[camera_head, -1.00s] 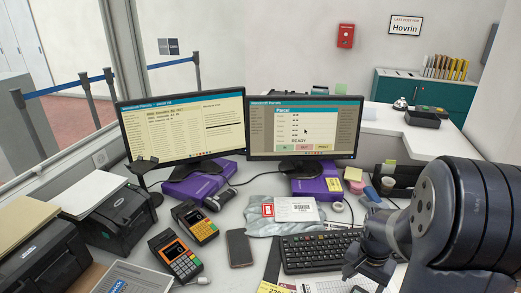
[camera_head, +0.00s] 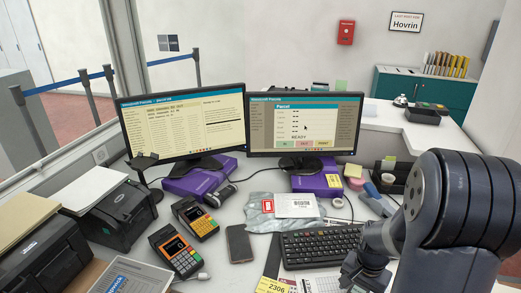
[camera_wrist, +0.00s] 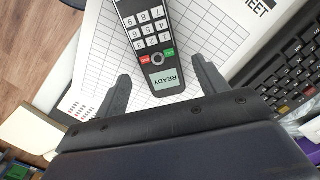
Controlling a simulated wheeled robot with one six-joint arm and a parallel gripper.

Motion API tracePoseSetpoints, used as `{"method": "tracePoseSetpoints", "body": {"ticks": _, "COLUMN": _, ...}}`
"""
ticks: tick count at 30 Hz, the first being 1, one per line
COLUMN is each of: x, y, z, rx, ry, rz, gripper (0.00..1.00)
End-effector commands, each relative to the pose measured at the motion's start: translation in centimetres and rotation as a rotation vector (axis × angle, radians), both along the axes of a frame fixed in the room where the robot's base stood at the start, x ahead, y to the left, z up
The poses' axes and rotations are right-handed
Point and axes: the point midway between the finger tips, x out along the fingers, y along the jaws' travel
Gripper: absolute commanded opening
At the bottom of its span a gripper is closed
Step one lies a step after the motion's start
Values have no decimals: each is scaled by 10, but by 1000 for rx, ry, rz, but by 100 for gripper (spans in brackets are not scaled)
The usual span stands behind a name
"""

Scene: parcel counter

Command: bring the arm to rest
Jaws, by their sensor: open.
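In the head view my gripper (camera_head: 362,278) is at the lower right, beside the keyboard's right end, partly cut off by the frame edge. The fingers are hard to make out there.
A black keyboard (camera_head: 320,246) lies left of my gripper. A grey parcel bag (camera_head: 262,222) with labels lies behind it. Two monitors (camera_head: 185,126) stand at the back. Two card terminals (camera_head: 176,254), a phone (camera_head: 239,243) and black printers (camera_head: 118,215) fill the left side.

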Motion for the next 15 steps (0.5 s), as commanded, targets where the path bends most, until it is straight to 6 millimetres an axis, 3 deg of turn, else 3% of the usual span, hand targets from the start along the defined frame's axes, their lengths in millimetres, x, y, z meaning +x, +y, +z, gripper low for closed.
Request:
{"method": "tracePoseSetpoints", "body": {"ticks": 11, "x": 1, "y": 0, "z": 76, "rx": -2, "ry": -5, "rz": 0, "gripper": 68}}
{"method": "tracePoseSetpoints", "body": {"ticks": 15, "x": 18, "y": 15, "z": 66, "rx": 2, "ry": 6, "rz": 121, "gripper": 68}}
